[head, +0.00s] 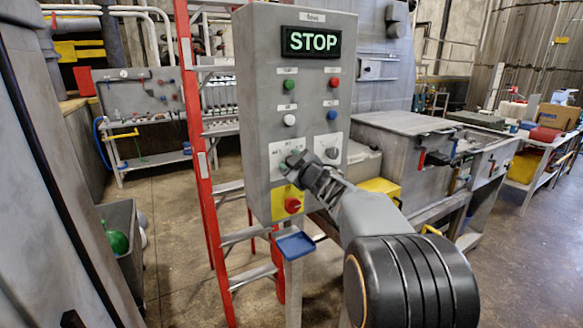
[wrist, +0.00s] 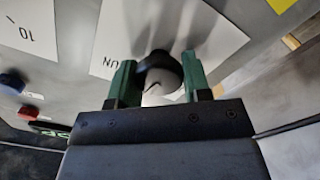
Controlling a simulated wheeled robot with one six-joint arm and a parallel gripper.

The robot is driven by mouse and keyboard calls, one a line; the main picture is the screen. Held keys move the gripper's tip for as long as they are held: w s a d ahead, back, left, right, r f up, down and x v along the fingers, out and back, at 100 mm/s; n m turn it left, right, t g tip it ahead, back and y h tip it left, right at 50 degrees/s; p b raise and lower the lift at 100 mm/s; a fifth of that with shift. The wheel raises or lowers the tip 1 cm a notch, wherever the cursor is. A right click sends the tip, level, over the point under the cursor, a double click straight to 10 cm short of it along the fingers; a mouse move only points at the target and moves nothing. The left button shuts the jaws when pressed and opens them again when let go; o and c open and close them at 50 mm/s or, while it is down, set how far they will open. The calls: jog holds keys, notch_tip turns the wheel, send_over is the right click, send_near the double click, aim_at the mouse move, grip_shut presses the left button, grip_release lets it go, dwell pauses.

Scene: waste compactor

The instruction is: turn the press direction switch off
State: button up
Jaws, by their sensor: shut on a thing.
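The grey control box (head: 255,100) stands upright in the head view with a lit STOP display. Two rotary switches on white plates sit low on its face. The right one (head: 332,153) is clear of my gripper. My gripper (head: 297,164) is at the left one and hides most of it. In the wrist view my gripper's green fingers (wrist: 158,80) stand on either side of a round black knob (wrist: 160,68) and are shut on it. Part of a printed label shows beside the knob. The knob's exact angle is hard to tell.
A red emergency knob (head: 292,205) on a yellow plate sits just below my gripper. Green, red, white and blue buttons are above. A red ladder (head: 190,120) stands behind on the left.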

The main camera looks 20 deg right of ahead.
jog(key=shift+n+b, duration=0.35)
jog(key=shift+n, duration=0.45)
jog(key=o, duration=0.9)
jog(key=s+d+b, duration=0.1)
jog(key=s, duration=1.2)
jog(key=shift+s+d, duration=0.2)
jog(key=shift+s, duration=0.15)
